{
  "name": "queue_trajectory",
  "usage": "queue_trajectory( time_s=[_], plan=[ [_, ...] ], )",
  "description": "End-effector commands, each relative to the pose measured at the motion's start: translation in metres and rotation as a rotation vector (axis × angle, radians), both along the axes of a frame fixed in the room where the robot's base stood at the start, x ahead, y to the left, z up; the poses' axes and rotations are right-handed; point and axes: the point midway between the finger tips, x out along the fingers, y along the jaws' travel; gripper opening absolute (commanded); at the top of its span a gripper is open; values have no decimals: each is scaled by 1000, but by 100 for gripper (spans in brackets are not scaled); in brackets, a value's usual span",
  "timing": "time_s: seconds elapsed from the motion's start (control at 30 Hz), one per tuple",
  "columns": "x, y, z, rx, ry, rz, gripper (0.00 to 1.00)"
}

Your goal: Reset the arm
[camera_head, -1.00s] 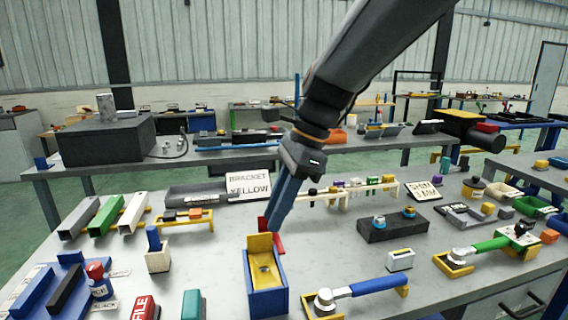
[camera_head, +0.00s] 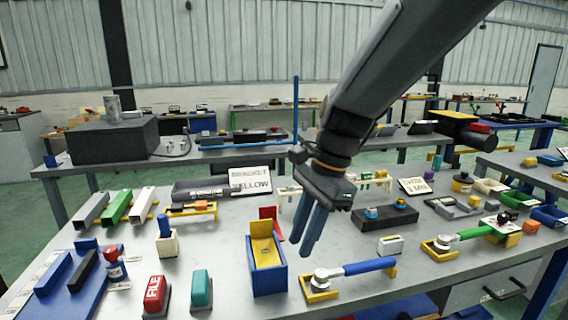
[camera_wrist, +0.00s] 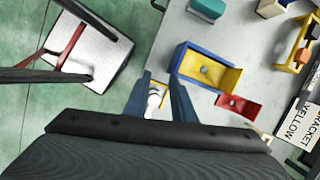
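My gripper (camera_head: 302,247) hangs from the arm above the front table, tilted down and slightly left. Its two blue fingers stand apart with nothing held between them. In the wrist view the gap between the fingertips (camera_wrist: 160,78) shows part of a pale metal piece and a yellow holder below. In the head view the gripper is just right of a blue box (camera_head: 268,281) with a yellow bracket (camera_head: 264,251) in it. The blue box (camera_wrist: 180,60) lies right of the fingers in the wrist view.
A blue-handled tool (camera_head: 362,267) rests on yellow holders right of the fingers. A red bracket (camera_head: 270,213) stands behind the blue box. A red FILE block (camera_head: 155,295) and a teal block (camera_head: 201,289) stand at front left. A sign (camera_head: 250,181) reads BRACKET YELLOW.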

Motion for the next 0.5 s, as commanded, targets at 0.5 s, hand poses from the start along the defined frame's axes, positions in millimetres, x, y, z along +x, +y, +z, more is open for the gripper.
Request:
queue_trajectory(
  time_s=[0.5],
  plan=[
    [-64, -133, -107, -225, -214, 814, 23]
  ],
)
